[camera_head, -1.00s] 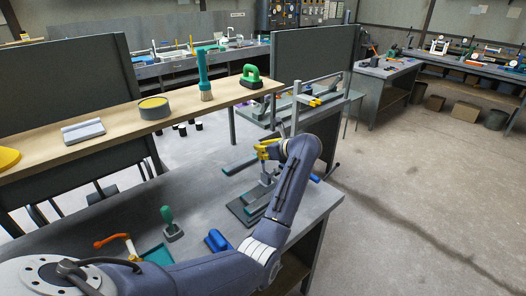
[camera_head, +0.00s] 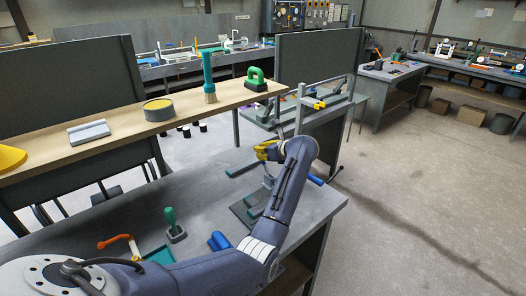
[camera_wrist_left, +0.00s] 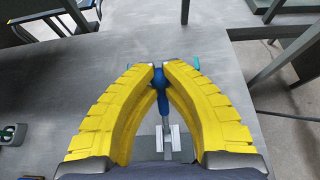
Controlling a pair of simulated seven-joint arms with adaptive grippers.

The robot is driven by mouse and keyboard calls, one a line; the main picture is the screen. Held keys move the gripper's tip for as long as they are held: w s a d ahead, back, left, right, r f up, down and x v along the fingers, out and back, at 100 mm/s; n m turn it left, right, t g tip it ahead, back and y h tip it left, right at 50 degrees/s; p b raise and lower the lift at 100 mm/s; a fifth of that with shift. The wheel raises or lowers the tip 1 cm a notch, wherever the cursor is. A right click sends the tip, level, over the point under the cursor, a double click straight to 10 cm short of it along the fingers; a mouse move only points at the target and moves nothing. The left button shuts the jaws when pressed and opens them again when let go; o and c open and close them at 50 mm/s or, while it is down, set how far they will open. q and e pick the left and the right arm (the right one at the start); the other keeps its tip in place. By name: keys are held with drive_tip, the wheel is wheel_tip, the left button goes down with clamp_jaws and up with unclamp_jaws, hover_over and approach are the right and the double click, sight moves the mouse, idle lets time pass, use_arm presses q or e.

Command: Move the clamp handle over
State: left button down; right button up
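The clamp has a blue handle (camera_wrist_left: 162,102) with a rounded end and a grey metal base (camera_wrist_left: 168,142), seen in the left wrist view. My left gripper (camera_wrist_left: 162,68) has two yellow fingers closed in around the upper end of this handle, touching it on both sides. In the head view my left gripper (camera_head: 266,150) is above the far part of the grey workbench (camera_head: 205,190). My forearm covers most of the clamp there. Part of its dark base plate (camera_head: 243,215) shows beside the arm. My right gripper is in neither view.
On the bench are a green-handled tool (camera_head: 173,222), a blue object (camera_head: 219,241) and an orange-handled tool (camera_head: 119,241). A grey metal frame (camera_head: 301,112) stands behind my gripper. A wooden shelf (camera_head: 118,134) with a brush (camera_head: 208,76) runs along the back.

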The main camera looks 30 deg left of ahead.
use_arm(q)
drive_tip(key=shift+x, duration=1.05)
drive_tip(key=shift+f, duration=0.15)
drive_tip(key=shift+w+a+f, duration=0.15)
drive_tip(key=shift+a+f, duration=0.35)
drive_tip(key=shift+f, duration=0.1)
drive_tip(key=shift+w+a+f, duration=0.15)
drive_tip(key=shift+a+f, duration=0.3)
drive_tip(key=shift+f, duration=0.15)
drive_tip(key=shift+w+a+f, duration=0.1)
drive_tip(key=shift+a+f, duration=0.1)
drive_tip(key=shift+f, duration=0.4)
drive_tip(key=shift+a+f, duration=0.2)
drive_tip(key=shift+f, duration=0.5)
